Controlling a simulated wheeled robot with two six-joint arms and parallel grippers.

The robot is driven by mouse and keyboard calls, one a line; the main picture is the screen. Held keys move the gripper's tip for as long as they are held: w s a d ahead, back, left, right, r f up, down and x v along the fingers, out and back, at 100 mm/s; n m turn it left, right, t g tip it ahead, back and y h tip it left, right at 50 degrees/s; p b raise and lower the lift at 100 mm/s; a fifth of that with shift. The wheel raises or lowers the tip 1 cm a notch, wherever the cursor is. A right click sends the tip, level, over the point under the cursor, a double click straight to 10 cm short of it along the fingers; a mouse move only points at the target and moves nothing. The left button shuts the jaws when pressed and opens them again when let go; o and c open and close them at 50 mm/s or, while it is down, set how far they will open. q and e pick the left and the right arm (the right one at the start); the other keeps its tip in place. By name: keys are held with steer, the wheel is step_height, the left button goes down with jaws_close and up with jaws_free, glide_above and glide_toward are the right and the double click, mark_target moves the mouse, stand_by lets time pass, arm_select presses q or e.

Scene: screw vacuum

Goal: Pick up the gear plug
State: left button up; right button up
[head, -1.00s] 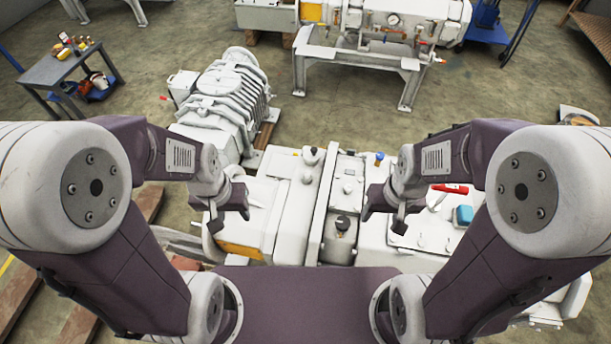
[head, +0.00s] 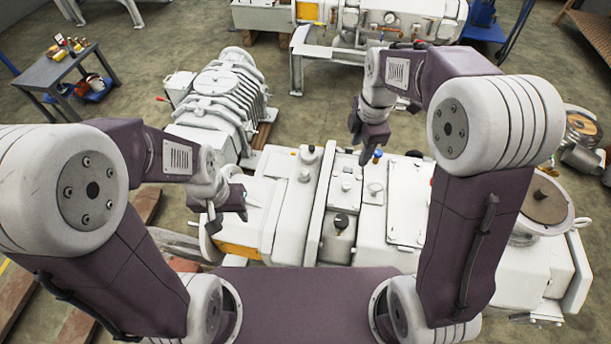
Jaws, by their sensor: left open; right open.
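The white vacuum pump (head: 395,205) fills the middle in front of me. I cannot tell which is the gear plug. My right gripper (head: 362,155) is open, pointing down above the back of the pump, just left of the blue cap in the picture. My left gripper (head: 228,213) is open and empty, over the pump's left end. Neither holds anything.
A ribbed white machine (head: 222,95) stands behind on the left. A large pump unit on a stand (head: 350,20) is at the back. A grey cart (head: 62,73) with small items is at the far left. Floor (head: 330,115) is free behind the pump.

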steer(key=w+a+f+n+b, duration=0.1)
steer(key=w+a+f+n, duration=0.3)
steer(key=w+a+n, duration=0.3)
steer(key=g+b, duration=0.1)
glide_toward(305, 171)
steer(key=shift+s+a+f, duration=0.2)
steer(key=shift+s+a, duration=0.15)
step_height(305, 171, down, 3)
steer(key=shift+s, duration=0.15)
steer(key=shift+f, duration=0.4)
steer(key=f, duration=0.1)
steer(key=f+p, duration=0.1)
steer(key=f, duration=0.1)
steer(key=w+f, duration=0.1)
steer(key=f, duration=0.1)
steer(key=shift+d, duration=0.15)
arm_select(q)
steer(key=shift+w+a+f, duration=0.1)
steer(key=shift+f, duration=0.7)
arm_select(e)
steer(key=shift+s, duration=0.1)
jaws_close()
